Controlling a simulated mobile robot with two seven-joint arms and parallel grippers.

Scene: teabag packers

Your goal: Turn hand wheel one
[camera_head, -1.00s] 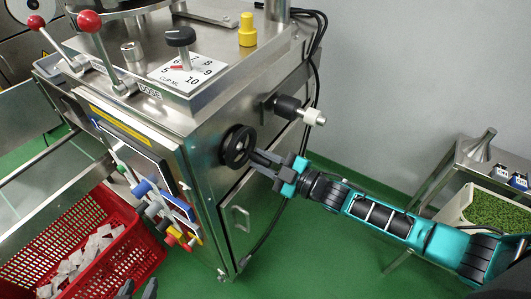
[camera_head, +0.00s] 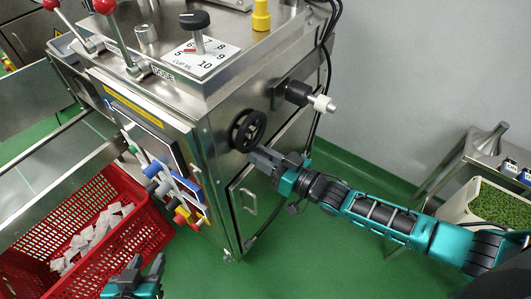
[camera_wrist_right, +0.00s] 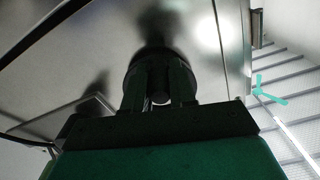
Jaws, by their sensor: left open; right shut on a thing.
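The black hand wheel (camera_head: 248,131) sits on the side face of the steel machine (camera_head: 215,150). My right gripper (camera_head: 256,154) is at the wheel's lower rim and shut on it. In the right wrist view the two fingers (camera_wrist_right: 160,88) reach up to the dark wheel (camera_wrist_right: 150,62), which is dim and partly hidden behind them. My left gripper (camera_head: 146,268) is open and empty at the bottom of the head view, in front of the red crate and well away from the wheel.
A black and white knob (camera_head: 310,97) juts out close to the wheel's upper right. A door handle (camera_head: 248,201) is below it. A red crate (camera_head: 150,225) with white teabags stands at lower left. A steel table (camera_head: 485,150) and a bin of green material (camera_head: 495,204) are at right.

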